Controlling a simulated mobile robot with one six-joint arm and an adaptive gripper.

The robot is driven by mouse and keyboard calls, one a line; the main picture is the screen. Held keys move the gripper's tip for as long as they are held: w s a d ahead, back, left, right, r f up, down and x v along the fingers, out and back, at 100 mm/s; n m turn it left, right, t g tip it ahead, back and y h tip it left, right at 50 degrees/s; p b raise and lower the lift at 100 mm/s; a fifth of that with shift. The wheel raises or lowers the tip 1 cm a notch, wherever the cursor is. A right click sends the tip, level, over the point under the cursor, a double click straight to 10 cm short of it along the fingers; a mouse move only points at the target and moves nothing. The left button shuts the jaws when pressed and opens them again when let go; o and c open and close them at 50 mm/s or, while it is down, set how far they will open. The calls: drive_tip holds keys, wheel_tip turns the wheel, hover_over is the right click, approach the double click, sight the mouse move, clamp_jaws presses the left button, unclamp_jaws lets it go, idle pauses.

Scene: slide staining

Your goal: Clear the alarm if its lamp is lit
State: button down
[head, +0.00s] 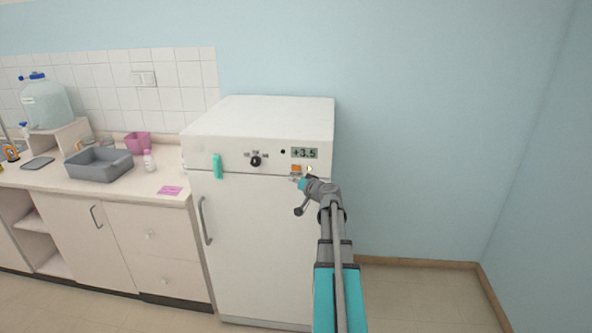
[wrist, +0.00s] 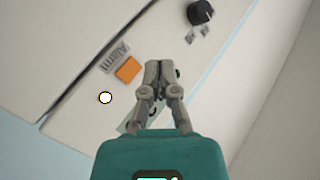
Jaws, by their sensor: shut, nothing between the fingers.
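The white fridge (head: 262,240) has an orange alarm button (head: 295,168) on its front panel. The button (wrist: 128,69) shows in the wrist view beside an "Alarm" label (wrist: 116,57). A small round lamp (wrist: 105,97) next to the button is bright white with a dark rim and looks lit. It also shows as a pale spot in the head view (head: 309,169). My gripper (wrist: 160,66) is shut and empty, in front of the panel, to the right of the button in the wrist view. In the head view my gripper (head: 294,179) is just below the button.
The panel also has a black knob (head: 256,161) and a display (head: 304,153) reading +3.5. A teal clip-like thing (head: 217,166) is on the fridge's left front. A counter with a grey basin (head: 100,172) stands left. Floor right of the fridge is clear.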

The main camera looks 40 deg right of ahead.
sight(292, 168)
drive_tip(key=shift+w+d, duration=0.9)
drive_tip(key=shift+d, duration=0.2)
drive_tip(key=shift+w+d, duration=0.9)
drive_tip(key=shift+d, duration=0.15)
drive_tip(key=shift+w+d, duration=0.5)
drive_tip(key=shift+d, duration=0.05)
idle(1.1)
idle(0.4)
drive_tip(key=shift+s+a, duration=0.5)
drive_tip(key=shift+a, duration=0.05)
drive_tip(key=shift+a, duration=0.1)
drive_tip(key=shift+s+a, duration=1.65)
drive_tip(key=shift+a, duration=0.2)
